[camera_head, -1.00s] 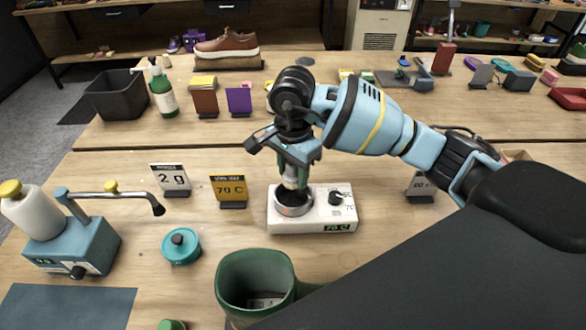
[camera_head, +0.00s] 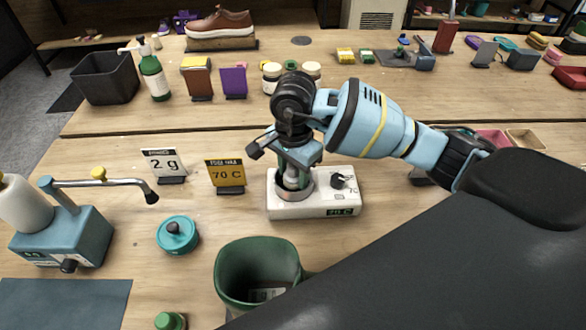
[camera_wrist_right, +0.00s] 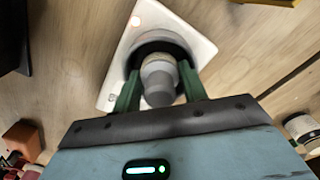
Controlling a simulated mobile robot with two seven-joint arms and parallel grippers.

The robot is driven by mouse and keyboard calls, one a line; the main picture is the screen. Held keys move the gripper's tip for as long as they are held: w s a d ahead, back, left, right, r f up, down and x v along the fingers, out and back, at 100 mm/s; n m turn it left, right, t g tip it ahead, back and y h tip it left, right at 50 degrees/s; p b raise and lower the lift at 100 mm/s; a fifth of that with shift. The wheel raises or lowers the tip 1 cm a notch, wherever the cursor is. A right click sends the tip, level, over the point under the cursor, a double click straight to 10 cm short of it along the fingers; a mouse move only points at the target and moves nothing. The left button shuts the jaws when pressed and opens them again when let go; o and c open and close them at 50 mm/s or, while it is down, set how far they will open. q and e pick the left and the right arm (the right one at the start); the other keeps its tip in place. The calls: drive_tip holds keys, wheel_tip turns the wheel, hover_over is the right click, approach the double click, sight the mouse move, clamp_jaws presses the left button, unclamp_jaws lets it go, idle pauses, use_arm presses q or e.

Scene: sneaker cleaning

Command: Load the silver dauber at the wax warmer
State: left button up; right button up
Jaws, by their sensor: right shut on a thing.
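The wax warmer (camera_head: 335,206) is a white box with a knob, a green 70 C display and a round metal pot at its left. My right gripper (camera_head: 292,172) points down over the pot. It is shut on the silver dauber (camera_head: 291,180), which is upright with its lower end inside the pot. In the right wrist view the green fingers (camera_wrist_right: 160,92) hold the grey dauber (camera_wrist_right: 159,80) above the dark pot of the warmer (camera_wrist_right: 185,32). The dauber's tip and the wax are hidden. My left gripper is not in view.
A yellow 70 C sign (camera_head: 225,175) and a white 2 g sign (camera_head: 164,163) stand left of the warmer. A teal dispenser (camera_head: 65,235), a teal lidded tin (camera_head: 177,234) and a green cup (camera_head: 250,265) are nearby.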

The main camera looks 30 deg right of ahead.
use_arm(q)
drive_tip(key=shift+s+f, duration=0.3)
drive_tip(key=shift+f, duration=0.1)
use_arm(e)
drive_tip(key=shift+f, duration=0.7)
idle(1.6)
